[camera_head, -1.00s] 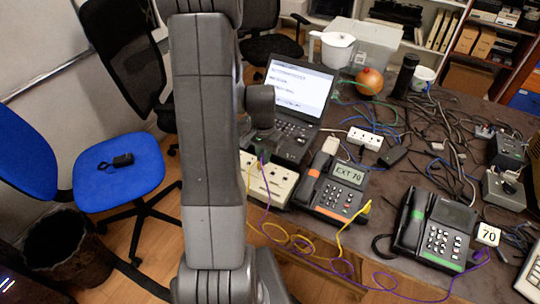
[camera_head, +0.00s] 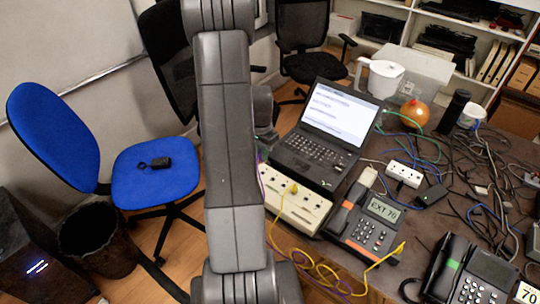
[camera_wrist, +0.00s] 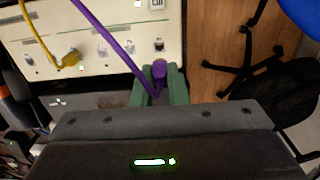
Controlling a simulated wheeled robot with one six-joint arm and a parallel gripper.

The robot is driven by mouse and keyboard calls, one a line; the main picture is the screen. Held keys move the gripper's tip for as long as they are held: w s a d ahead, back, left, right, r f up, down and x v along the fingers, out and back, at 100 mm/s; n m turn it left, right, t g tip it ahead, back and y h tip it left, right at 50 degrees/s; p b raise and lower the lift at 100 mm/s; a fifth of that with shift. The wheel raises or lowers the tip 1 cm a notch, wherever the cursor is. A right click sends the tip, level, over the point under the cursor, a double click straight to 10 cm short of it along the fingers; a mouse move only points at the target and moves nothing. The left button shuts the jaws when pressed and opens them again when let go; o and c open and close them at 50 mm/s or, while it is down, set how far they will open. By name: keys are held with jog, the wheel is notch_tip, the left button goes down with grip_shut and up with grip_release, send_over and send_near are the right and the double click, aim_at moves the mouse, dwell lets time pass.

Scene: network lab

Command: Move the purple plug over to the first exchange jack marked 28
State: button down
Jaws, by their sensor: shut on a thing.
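The purple plug (camera_wrist: 159,70) is between the green fingers of my gripper (camera_wrist: 161,82), which is shut on it. Its purple cable (camera_wrist: 104,28) runs up and left across the exchange panel. The cream exchange (camera_wrist: 110,45) has a row of small dark jacks; the plug is at its lower right edge, and I cannot tell whether it touches. In the head view the exchange (camera_head: 302,211) lies right of my arm, in front of the laptop. No label reading 28 is legible. My arm hides the gripper in the head view.
A yellow plug (camera_wrist: 70,60) sits in a jack to the left. An EXT 70 phone (camera_head: 370,225) and a laptop (camera_head: 318,135) flank the exchange. A second phone (camera_head: 470,275) and tangled cables lie right.

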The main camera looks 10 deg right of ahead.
jog(key=shift+f+b, duration=1.3)
jog(key=shift+f, duration=1.05)
jog(key=c, duration=2.2)
grip_release()
jog(key=shift+f+b, duration=0.9)
jog(key=shift+b, duration=0.15)
jog(key=c, duration=1.3)
grip_release()
jog(key=shift+c, duration=0.2)
notch_tip(320, 180, up, 14)
jog(key=shift+f+b, duration=0.1)
jog(key=shift+b, duration=0.25)
